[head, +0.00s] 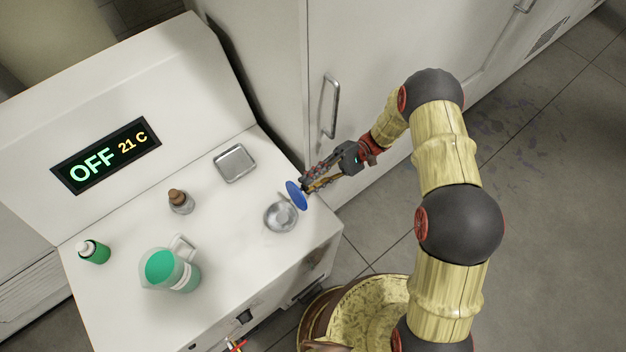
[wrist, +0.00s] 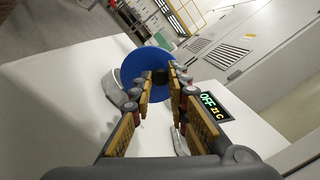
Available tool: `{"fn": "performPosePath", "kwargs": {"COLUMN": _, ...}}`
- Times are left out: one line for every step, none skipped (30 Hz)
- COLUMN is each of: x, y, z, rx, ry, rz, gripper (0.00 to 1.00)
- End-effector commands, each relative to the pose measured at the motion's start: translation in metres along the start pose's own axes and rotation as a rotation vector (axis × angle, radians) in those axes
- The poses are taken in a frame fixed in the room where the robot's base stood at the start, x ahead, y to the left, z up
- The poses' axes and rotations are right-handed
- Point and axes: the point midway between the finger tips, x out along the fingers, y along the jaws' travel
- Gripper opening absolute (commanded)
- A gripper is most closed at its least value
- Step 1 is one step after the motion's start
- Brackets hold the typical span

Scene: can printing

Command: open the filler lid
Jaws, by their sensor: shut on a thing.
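The blue round filler lid (head: 296,195) is tilted up on edge at the upper right of the round metal filler opening (head: 281,218), whose bowl shows uncovered. I cannot tell whether the lid's edge touches the rim. My gripper (head: 307,187) reaches in from the right and is shut on the lid's dark knob. In the wrist view the lid (wrist: 138,72) faces the camera, with the knob between my fingertips (wrist: 163,79). The lid hides most of the opening there; a piece of pale metal rim (wrist: 114,91) shows beside it.
On the white machine top stand a square metal tray (head: 235,163), a small brown-capped bottle (head: 180,201), a green bottle (head: 93,251) and a jug of green liquid (head: 172,270). A display (head: 106,155) reads OFF, 21 C. A cabinet with a handle (head: 331,106) stands behind.

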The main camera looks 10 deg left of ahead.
Motion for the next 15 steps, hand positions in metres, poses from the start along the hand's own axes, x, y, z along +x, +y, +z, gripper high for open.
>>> {"fn": "performPosePath", "kwargs": {"x": -0.0004, "y": -0.0011, "z": -0.0002, "rx": -0.002, "ry": 0.001, "rz": -0.001, "gripper": 0.00}}
{"fn": "performPosePath", "kwargs": {"x": -0.0004, "y": -0.0010, "z": -0.0002, "rx": -0.002, "ry": 0.002, "rz": -0.001, "gripper": 0.18}}
{"fn": "performPosePath", "kwargs": {"x": -0.0004, "y": -0.0010, "z": -0.0002, "rx": -0.002, "ry": 0.002, "rz": -0.001, "gripper": 0.20}}
{"fn": "performPosePath", "kwargs": {"x": -0.0004, "y": -0.0009, "z": -0.0002, "rx": -0.002, "ry": 0.001, "rz": -0.001, "gripper": 0.22}}
{"fn": "performPosePath", "kwargs": {"x": -0.0004, "y": -0.0009, "z": -0.0002, "rx": -0.001, "ry": 0.001, "rz": -0.001, "gripper": 0.23}}
{"fn": "performPosePath", "kwargs": {"x": -0.0003, "y": -0.0008, "z": -0.0001, "rx": -0.001, "ry": 0.001, "rz": -0.001, "gripper": 0.26}}
{"fn": "performPosePath", "kwargs": {"x": -0.0003, "y": -0.0007, "z": -0.0001, "rx": -0.001, "ry": 0.001, "rz": 0.000, "gripper": 0.27}}
{"fn": "performPosePath", "kwargs": {"x": -0.0003, "y": -0.0006, "z": -0.0001, "rx": -0.001, "ry": 0.001, "rz": 0.000, "gripper": 0.29}}
{"fn": "performPosePath", "kwargs": {"x": -0.0002, "y": -0.0005, "z": -0.0001, "rx": -0.001, "ry": 0.001, "rz": 0.000, "gripper": 0.31}}
{"fn": "performPosePath", "kwargs": {"x": -0.0002, "y": -0.0005, "z": -0.0001, "rx": 0.000, "ry": 0.001, "rz": 0.000, "gripper": 0.33}}
{"fn": "performPosePath", "kwargs": {"x": -0.0002, "y": -0.0004, "z": -0.0001, "rx": 0.000, "ry": 0.001, "rz": 0.000, "gripper": 0.35}}
{"fn": "performPosePath", "kwargs": {"x": -0.0002, "y": -0.0003, "z": -0.0001, "rx": 0.000, "ry": 0.001, "rz": 0.000, "gripper": 0.36}}
{"fn": "performPosePath", "kwargs": {"x": -0.0002, "y": -0.0003, "z": 0.0000, "rx": 0.000, "ry": 0.001, "rz": 0.000, "gripper": 0.36}}
{"fn": "performPosePath", "kwargs": {"x": -0.0002, "y": -0.0003, "z": 0.0000, "rx": 0.000, "ry": 0.001, "rz": 0.000, "gripper": 0.36}}
{"fn": "performPosePath", "kwargs": {"x": -0.0001, "y": -0.0002, "z": 0.0000, "rx": 0.000, "ry": 0.001, "rz": 0.000, "gripper": 0.36}}
